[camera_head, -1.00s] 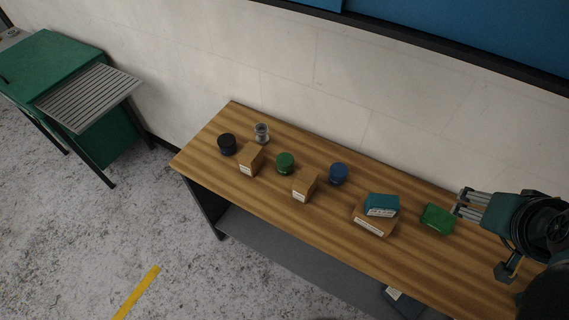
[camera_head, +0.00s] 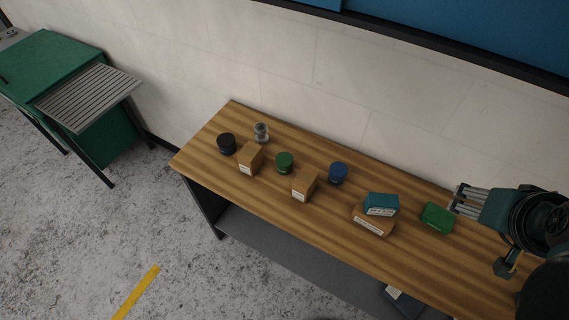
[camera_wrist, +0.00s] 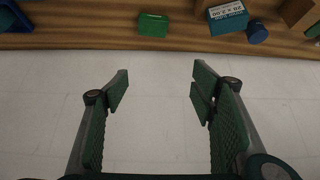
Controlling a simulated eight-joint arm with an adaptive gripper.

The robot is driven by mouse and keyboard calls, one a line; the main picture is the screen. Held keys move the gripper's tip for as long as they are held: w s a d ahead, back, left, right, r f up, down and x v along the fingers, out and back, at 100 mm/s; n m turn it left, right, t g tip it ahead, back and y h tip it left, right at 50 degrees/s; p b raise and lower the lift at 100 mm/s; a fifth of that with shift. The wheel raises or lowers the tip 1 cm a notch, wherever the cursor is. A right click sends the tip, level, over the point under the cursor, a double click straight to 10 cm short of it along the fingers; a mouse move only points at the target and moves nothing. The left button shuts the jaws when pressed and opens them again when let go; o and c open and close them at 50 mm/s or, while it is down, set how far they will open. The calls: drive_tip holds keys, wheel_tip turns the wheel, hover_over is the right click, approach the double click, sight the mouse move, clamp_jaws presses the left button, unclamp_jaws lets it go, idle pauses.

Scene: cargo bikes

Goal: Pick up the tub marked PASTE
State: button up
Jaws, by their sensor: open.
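Three round tubs stand on the wooden bench: a black tub (camera_head: 226,143) at the left, a green tub (camera_head: 285,162) in the middle and a blue tub (camera_head: 338,173) to its right. The blue tub seems to show in the wrist view too (camera_wrist: 257,32). I cannot read PASTE on any of them, so I cannot tell which is marked. My gripper (camera_head: 456,199) is at the right end of the bench, well apart from the tubs. In the wrist view my gripper (camera_wrist: 160,88) has its fingers spread, with only the pale wall between them.
A green box (camera_head: 437,218) lies just left of my gripper. A teal box (camera_head: 381,205) sits on a flat cardboard box (camera_head: 372,224). Two cardboard boxes (camera_head: 250,159) (camera_head: 304,185) stand in front of the tubs. A metal part (camera_head: 262,132) is behind. The wall runs along the back.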

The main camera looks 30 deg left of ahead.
drive_tip(key=w+a+f+n+g+y+b, duration=0.15)
drive_tip(key=w+a+n, duration=0.25)
drive_tip(key=w+a, duration=0.65)
drive_tip(key=n+g+h, duration=0.2)
drive_tip(key=n+g, duration=0.3)
drive_tip(key=n, duration=0.4)
hover_over(285, 158)
drive_tip(key=shift+y, duration=0.25)
drive_tip(key=f, duration=1.4)
drive_tip(key=d+f, duration=0.1)
drive_tip(key=f, duration=0.5)
drive_tip(key=shift+w+f, duration=0.2)
drive_tip(key=shift+f, duration=0.2)
drive_tip(key=shift+s+a+f+n+g, duration=0.3)
drive_tip(key=shift+a+f, duration=0.1)
drive_tip(key=shift+a, duration=0.15)
drive_tip(key=shift+f, duration=1.3)
